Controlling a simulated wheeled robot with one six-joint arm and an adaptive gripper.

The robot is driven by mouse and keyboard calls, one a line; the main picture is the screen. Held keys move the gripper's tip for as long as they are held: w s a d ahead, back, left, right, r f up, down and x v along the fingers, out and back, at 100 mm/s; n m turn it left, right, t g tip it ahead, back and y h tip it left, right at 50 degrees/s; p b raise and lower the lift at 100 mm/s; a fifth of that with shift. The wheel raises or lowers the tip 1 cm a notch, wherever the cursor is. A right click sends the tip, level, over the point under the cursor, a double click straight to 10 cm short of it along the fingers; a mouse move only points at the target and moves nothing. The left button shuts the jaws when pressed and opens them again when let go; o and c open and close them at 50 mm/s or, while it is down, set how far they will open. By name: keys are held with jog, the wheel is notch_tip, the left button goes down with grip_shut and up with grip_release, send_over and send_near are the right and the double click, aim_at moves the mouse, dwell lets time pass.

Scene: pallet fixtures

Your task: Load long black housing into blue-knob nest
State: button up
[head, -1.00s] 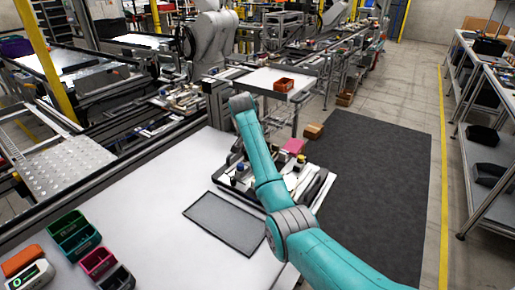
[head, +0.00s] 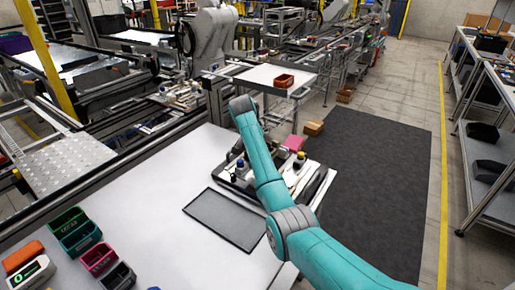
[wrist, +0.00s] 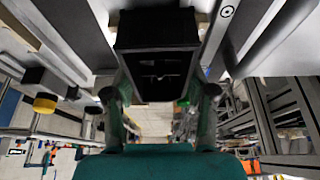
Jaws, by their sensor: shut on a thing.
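The long black housing (wrist: 157,60) fills the upper middle of the wrist view, its dark hollow end facing the camera. My gripper (wrist: 160,92) is shut on it, one finger on each side. The blue knob (head: 240,164) stands on the fixture pallet (head: 232,181), left of my arm. The blue-knob nest itself is mostly hidden by the arm. A yellow knob (wrist: 45,103) shows at the left of the wrist view. I cannot tell whether the housing touches the nest.
A grey mat (head: 225,219) lies on the white table in front of the pallet. The table's middle is bare.

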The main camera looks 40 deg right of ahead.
jog(key=o, duration=1.3)
jog(key=v, duration=1.2)
